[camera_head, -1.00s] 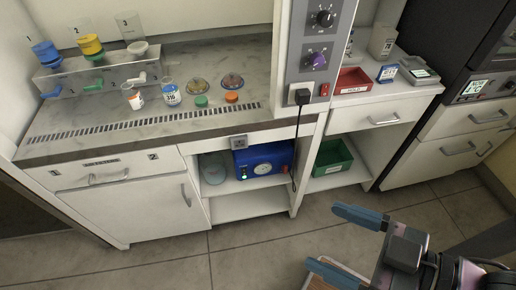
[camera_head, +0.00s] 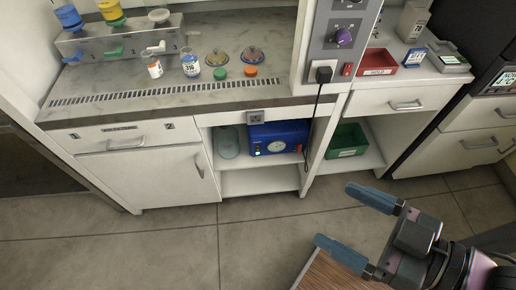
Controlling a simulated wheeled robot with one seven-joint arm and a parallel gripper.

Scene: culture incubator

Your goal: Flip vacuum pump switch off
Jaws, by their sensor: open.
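The vacuum pump (camera_head: 278,139) is a blue box with a round white gauge on its front. It sits on the open shelf under the bench, in the middle of the head view. A small light spot (camera_head: 257,153) shows at its lower left front; I cannot tell whether this is the switch or a lamp. A small reddish part shows at its right end. The switch position is too small to read. My gripper (camera_head: 346,223) is at the lower right, open and empty, with two blue fingers pointing left. It is well apart from the pump.
A green bin (camera_head: 347,141) stands in the right shelf bay beside an upright panel. A black cord (camera_head: 318,110) hangs from a plug in front of the bay. A wooden surface (camera_head: 335,272) lies below my gripper. The floor (camera_head: 180,240) before the cabinet is clear.

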